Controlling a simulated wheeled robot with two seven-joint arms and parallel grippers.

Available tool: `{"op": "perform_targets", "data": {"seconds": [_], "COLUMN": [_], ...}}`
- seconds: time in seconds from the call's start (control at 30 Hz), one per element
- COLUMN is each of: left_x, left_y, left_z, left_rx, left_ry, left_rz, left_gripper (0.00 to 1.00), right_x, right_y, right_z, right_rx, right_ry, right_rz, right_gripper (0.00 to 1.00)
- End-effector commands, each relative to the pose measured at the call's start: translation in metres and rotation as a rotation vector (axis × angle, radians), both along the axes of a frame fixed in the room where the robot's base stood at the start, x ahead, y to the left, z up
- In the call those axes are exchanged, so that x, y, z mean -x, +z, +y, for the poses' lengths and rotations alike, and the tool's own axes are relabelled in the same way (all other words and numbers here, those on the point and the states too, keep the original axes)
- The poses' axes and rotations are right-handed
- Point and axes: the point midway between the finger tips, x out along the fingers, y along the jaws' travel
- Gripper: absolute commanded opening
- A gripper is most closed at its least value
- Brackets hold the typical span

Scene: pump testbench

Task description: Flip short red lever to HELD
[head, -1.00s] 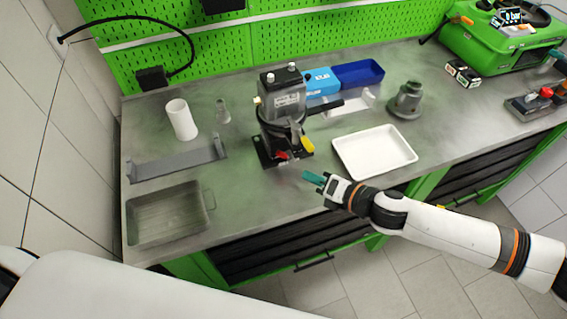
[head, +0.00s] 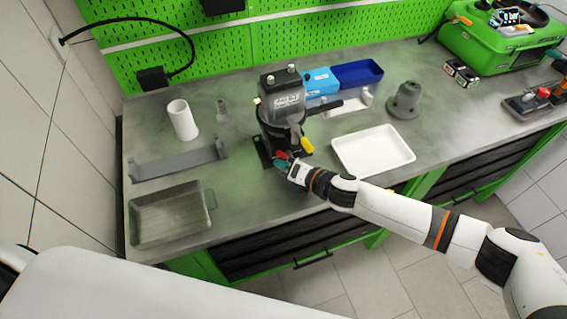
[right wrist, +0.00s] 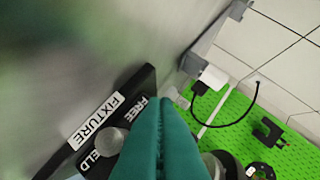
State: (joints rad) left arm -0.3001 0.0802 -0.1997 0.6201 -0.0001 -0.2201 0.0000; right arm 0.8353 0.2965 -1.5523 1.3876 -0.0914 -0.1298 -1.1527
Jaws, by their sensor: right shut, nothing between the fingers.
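The short red lever (head: 281,155) is a small patch of red at the foot of the dark pump (head: 284,98), mostly hidden by my right gripper. My right gripper (head: 281,161) has its teal fingers shut and empty, right beside the lever; I cannot tell whether they touch. In the right wrist view, the shut fingers (right wrist: 165,140) stand in front of a black plate (right wrist: 118,112) lettered FIXTURE, FREE and a partly covered HELD. A round grey knob or bolt head (right wrist: 110,141) sits on the plate. The red lever does not show there. My left gripper is out of view.
A yellow-tipped lever (head: 307,146) hangs on the pump just above my right gripper. A white tray (head: 374,151) lies to the right, a grey metal pan (head: 168,215) and a grey bracket (head: 178,160) to the left. The bench front is clear.

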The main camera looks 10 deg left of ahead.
Motion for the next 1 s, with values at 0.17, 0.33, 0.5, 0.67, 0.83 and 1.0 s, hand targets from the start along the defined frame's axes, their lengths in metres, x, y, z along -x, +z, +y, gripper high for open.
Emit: {"op": "perform_targets", "data": {"seconds": [0.17, 0.33, 0.5, 0.67, 0.83, 1.0], "left_x": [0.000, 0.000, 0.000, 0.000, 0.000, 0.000], "left_y": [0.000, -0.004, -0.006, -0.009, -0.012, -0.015], "left_z": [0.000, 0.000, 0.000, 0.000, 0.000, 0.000], "left_rx": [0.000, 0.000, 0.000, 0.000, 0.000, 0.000], "left_ry": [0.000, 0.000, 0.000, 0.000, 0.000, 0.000], "left_rz": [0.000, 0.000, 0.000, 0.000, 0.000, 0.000], "left_gripper": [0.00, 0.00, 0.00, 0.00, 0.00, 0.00], "right_x": [0.000, 0.000, -0.001, -0.001, -0.001, -0.002], "right_y": [0.000, 0.000, 0.001, 0.002, 0.002, 0.003], "right_z": [0.000, -0.001, -0.002, -0.002, -0.003, -0.003], "right_rx": [-0.001, -0.020, -0.047, -0.066, -0.090, -0.119], "right_ry": [0.000, 0.001, 0.000, 0.001, 0.000, 0.000], "right_rz": [0.001, 0.013, 0.032, 0.045, 0.060, 0.080], "right_gripper": [0.00, 0.00, 0.00, 0.00, 0.00, 0.00]}}
